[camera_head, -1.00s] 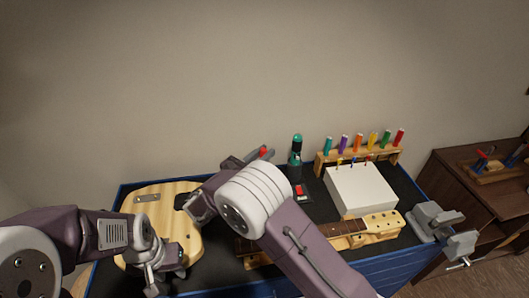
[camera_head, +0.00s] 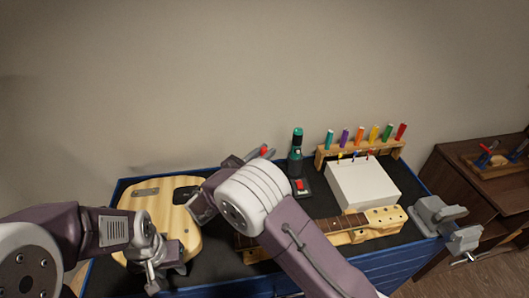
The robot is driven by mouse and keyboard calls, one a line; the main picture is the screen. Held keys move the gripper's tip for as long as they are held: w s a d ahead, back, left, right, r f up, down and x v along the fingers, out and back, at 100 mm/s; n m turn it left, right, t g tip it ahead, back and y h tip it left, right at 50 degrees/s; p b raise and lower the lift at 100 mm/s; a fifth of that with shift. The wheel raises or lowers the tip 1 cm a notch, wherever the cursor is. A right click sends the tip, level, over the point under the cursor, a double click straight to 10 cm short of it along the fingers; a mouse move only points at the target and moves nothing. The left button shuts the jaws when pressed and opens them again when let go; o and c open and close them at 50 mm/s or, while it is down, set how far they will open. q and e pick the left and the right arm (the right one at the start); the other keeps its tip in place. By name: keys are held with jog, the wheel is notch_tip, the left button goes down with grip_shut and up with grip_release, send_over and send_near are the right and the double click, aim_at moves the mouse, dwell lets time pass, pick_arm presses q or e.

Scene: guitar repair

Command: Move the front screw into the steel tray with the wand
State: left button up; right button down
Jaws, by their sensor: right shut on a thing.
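My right gripper (camera_head: 199,207) is over the right side of the pale wooden guitar body (camera_head: 150,203). Its jaws are closed on a thin thing, taken to be the wand, which is mostly hidden by my own wrist. My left gripper (camera_head: 153,281) is low over the front edge of the guitar body, pointing down. Its fingers are too small and overlapped to tell whether they are apart. I cannot make out the front screw or the steel tray in this view.
A guitar neck (camera_head: 354,224) lies on the right of the dark bench. Behind it are a white box (camera_head: 362,187), a rack of colourful-handled tools (camera_head: 362,150) and a teal-and-black tool (camera_head: 296,154). A grey vise (camera_head: 440,218) stands at the right edge.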

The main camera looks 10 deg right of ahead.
jog(key=shift+f+b, duration=0.95)
jog(key=shift+f, duration=0.55)
jog(key=shift+r, duration=0.1)
